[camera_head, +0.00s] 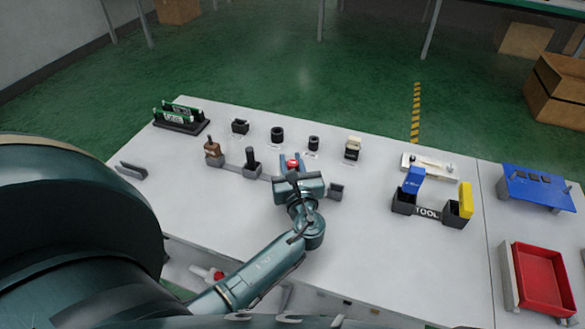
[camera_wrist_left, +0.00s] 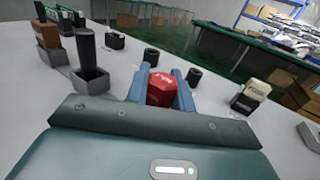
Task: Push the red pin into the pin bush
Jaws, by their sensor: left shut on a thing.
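My right gripper is not in view.
A black upright handle (camera_head: 251,158) in a grey block and a brown-topped piece (camera_head: 212,149) stand left of the gripper. Black cylinders (camera_head: 277,134) and a stamp (camera_head: 352,149) stand behind. A TOOL holder (camera_head: 428,211) and a red tray (camera_head: 543,280) are to the right.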

